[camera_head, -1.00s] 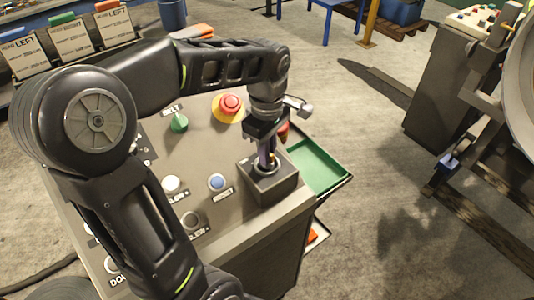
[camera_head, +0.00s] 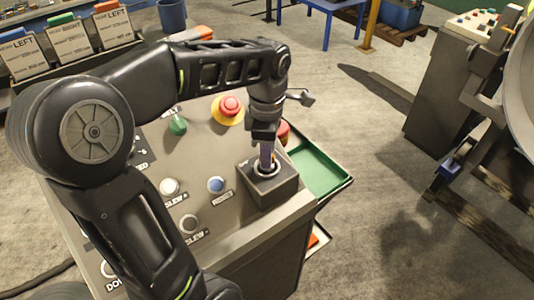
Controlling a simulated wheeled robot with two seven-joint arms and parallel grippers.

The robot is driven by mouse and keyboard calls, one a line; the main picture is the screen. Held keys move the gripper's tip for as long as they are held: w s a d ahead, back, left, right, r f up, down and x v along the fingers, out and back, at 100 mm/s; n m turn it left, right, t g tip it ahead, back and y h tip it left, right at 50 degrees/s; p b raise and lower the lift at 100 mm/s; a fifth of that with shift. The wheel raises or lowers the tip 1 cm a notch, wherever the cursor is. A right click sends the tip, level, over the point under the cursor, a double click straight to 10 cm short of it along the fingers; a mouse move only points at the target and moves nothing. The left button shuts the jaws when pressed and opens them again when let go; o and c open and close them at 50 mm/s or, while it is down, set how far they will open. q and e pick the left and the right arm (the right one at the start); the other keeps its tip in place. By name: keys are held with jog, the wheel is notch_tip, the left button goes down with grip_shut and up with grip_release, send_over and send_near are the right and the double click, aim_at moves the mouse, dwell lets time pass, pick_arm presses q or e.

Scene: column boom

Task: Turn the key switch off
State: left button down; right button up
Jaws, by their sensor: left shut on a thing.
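The key switch (camera_head: 268,188) is a dark square box with a round lock on top, at the right front corner of the grey control panel (camera_head: 208,150). My left arm comes in from the left and bends down over the panel. My left gripper (camera_head: 267,168) points down at the lock and is shut on the key. The key itself is mostly hidden by the fingers, and its angle cannot be made out. My right gripper is out of view.
The panel also bears a red emergency button (camera_head: 230,105) on a yellow ring, a green knob (camera_head: 178,125), a blue button (camera_head: 216,185) and a white button (camera_head: 169,186). A green tray (camera_head: 318,168) is at the panel's right side. Open floor lies farther right.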

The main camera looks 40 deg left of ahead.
pick_arm(q)
jog(key=c, duration=1.5)
grip_release()
jog(key=shift+o, duration=0.2)
jog(key=shift+r, duration=0.1)
notch_tip(320, 180, up, 8)
jog(key=shift+f+p, duration=0.15)
jog(key=shift+p, duration=0.35)
